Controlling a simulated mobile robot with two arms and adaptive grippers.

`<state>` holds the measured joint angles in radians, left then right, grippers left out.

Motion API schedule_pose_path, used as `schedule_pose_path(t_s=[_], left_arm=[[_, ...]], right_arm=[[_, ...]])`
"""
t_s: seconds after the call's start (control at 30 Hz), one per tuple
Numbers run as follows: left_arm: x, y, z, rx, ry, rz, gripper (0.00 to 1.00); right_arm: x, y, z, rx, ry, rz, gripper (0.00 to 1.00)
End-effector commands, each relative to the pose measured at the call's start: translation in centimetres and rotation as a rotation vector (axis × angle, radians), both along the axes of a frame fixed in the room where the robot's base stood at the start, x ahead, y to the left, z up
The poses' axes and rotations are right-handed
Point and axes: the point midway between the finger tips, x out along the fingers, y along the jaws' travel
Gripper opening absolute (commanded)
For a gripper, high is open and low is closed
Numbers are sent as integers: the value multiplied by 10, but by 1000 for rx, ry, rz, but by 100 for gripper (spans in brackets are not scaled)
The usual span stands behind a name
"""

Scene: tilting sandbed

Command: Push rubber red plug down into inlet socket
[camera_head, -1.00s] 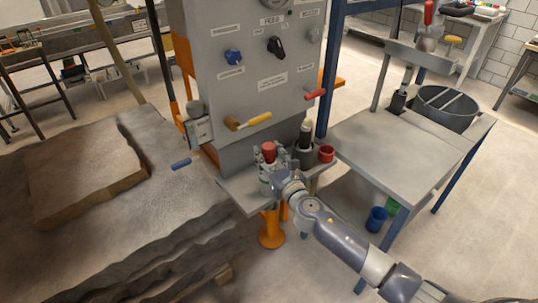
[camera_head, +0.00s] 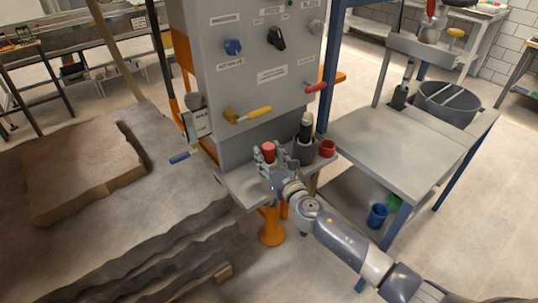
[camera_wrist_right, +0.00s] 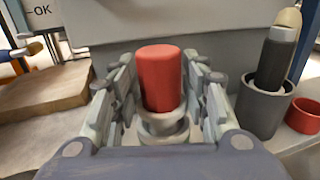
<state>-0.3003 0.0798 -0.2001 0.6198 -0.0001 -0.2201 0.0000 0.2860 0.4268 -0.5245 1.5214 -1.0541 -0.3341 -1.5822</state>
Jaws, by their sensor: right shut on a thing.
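The red rubber plug (camera_head: 268,150) stands upright at the front of the grey ledge below the control panel. In the right wrist view the plug (camera_wrist_right: 161,78) rises from a light grey round collar, the inlet socket (camera_wrist_right: 165,128). Its lower end is hidden inside the collar. My right gripper (camera_head: 272,160) is shut on the plug, with its jointed fingers on both sides; these fingers also show in the right wrist view (camera_wrist_right: 160,100). How deep the plug sits cannot be told. My left gripper is out of view.
A dark grey holder (camera_head: 303,150) with a black-and-tan handled tool and a red cup (camera_head: 327,148) stand close to the right. The grey panel (camera_head: 245,90) with knobs and levers rises behind. The sandbed (camera_head: 90,200) lies left, a grey side table (camera_head: 400,150) right.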

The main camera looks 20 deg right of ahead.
Motion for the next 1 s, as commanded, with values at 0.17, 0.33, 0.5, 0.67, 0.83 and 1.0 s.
schedule_pose_path(t_s=[0.17,0.33,0.5,0.67,0.83,1.0], left_arm=[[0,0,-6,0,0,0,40],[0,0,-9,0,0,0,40],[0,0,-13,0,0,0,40],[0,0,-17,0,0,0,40],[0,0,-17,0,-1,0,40],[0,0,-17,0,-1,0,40]], right_arm=[[0,0,-5,0,-1,0,12],[0,0,-9,0,-1,0,12],[0,0,-14,0,-2,0,12],[0,0,-18,0,-1,0,12],[0,0,-18,0,0,0,60],[0,0,-18,0,0,0,65]])
